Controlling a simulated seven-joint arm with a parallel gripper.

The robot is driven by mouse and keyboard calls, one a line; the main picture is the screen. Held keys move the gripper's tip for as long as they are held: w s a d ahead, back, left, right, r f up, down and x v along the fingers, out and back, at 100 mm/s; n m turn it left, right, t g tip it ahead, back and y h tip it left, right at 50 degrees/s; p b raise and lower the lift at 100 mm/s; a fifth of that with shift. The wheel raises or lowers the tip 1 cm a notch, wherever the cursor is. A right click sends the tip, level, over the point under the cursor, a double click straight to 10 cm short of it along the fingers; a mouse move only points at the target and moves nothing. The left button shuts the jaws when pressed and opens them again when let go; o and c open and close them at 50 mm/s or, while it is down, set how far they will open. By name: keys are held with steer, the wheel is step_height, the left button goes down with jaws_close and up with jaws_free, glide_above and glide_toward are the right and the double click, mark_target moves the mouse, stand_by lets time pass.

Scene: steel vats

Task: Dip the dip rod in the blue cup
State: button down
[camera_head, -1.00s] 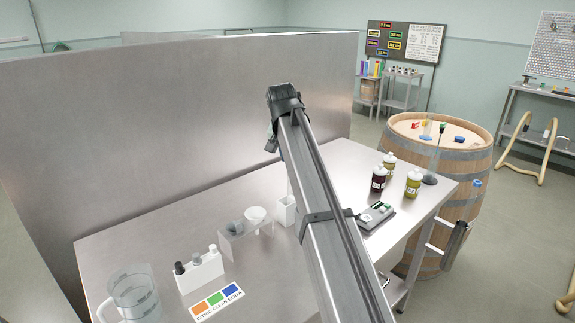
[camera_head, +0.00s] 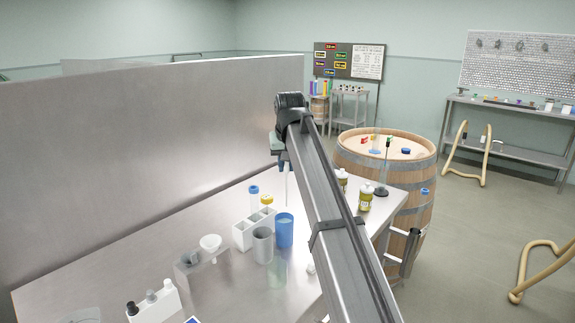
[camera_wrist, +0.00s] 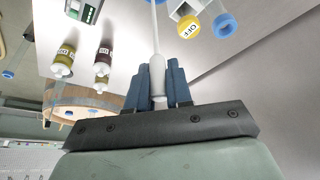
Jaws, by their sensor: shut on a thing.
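The blue cup (camera_head: 284,232) stands upright on the steel table in the head view, next to a grey cup (camera_head: 262,246) and a clear greenish cup (camera_head: 277,272). My gripper (camera_head: 280,160) is above and behind the cups. It holds the thin, pale dip rod (camera_head: 287,188), which hangs down roughly in line with the blue cup. The rod's tip looks above the rim, but its depth is unclear. In the wrist view, the blue fingers of my gripper (camera_wrist: 158,84) are shut on the white handle of the dip rod (camera_wrist: 153,30).
A white rack (camera_head: 243,235) with blue- and yellow-capped bottles stands left of the cups. A funnel stand (camera_head: 200,265) and white bottle holder (camera_head: 155,304) are nearer. Yellow bottles (camera_head: 366,198) stand right of my arm. A tall steel partition (camera_head: 150,140) borders the table; a barrel (camera_head: 420,190) stands beyond.

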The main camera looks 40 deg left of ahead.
steer(key=shift+s+a+n+g+y, duration=0.2)
steer(key=shift+n+g, duration=0.1)
steer(key=shift+n, duration=0.65)
steer(key=shift+s+a+n+g+y, duration=0.1)
steer(key=shift+s+n+g+y, duration=0.15)
steer(key=shift+n, duration=0.7)
steer(key=shift+f, duration=0.1)
steer(key=shift+f, duration=1.5)
step_height(320, 180, down, 9)
stand_by(0.6)
stand_by(1.1)
